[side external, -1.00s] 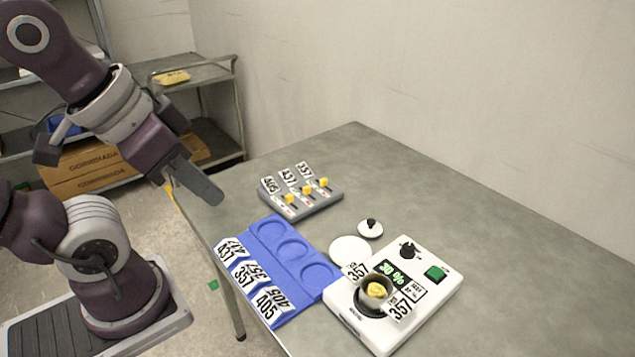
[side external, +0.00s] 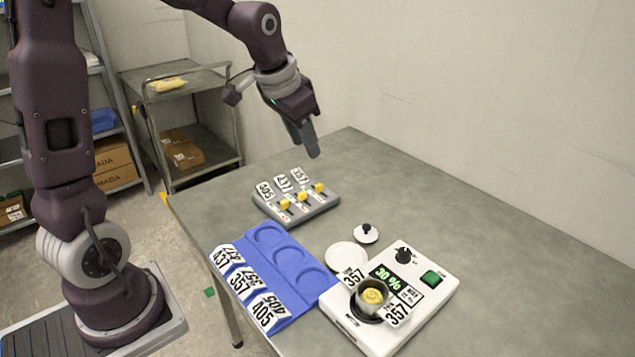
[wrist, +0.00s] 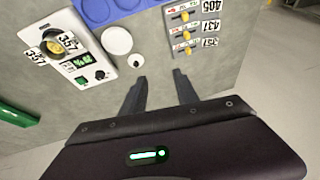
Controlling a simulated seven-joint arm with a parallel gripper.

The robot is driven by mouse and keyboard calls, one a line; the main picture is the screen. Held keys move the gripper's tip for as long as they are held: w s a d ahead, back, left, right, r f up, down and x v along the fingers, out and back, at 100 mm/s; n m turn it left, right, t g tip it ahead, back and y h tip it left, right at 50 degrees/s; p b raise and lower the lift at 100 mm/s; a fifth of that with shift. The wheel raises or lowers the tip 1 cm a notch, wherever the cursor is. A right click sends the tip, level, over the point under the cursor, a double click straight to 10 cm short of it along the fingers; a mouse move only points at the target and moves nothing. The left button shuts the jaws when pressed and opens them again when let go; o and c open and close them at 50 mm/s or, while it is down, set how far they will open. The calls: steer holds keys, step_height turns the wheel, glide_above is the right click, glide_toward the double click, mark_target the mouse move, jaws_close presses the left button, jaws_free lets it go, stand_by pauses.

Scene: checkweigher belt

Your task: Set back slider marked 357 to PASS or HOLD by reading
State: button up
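The grey slider block (side external: 265,212) stands on the table with several tags and yellow knobs. The slider tagged 357 (side external: 319,187) is its rightmost one; in the wrist view its knob (wrist: 189,50) is nearest my fingers. The white instrument (side external: 425,312) shows a green 30 % display (side external: 385,278). A cup with yellow contents (side external: 373,297), with 357 tags, sits on it. My gripper (side external: 313,154) hangs above and behind the slider block, touching nothing. In the wrist view its fingers (wrist: 159,76) are apart and empty. The slider's end markings are too small to read.
A blue tray (side external: 248,254) with empty round recesses and tags 437, 357 and 405 lies in front of the block. A white disc (side external: 346,256) and a knobbed lid (side external: 366,234) lie between block and instrument. The table's back right is clear.

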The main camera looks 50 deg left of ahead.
steer(key=w+a+f, duration=0.5)
steer(key=f, duration=0.1)
steer(key=h, duration=0.1)
glide_toward(319, 185)
steer(key=shift+n, duration=0.3)
steer(key=x, duration=0.8)
steer(key=shift+w+a+f, duration=0.1)
steer(key=shift+f, duration=0.2)
jaws_close()
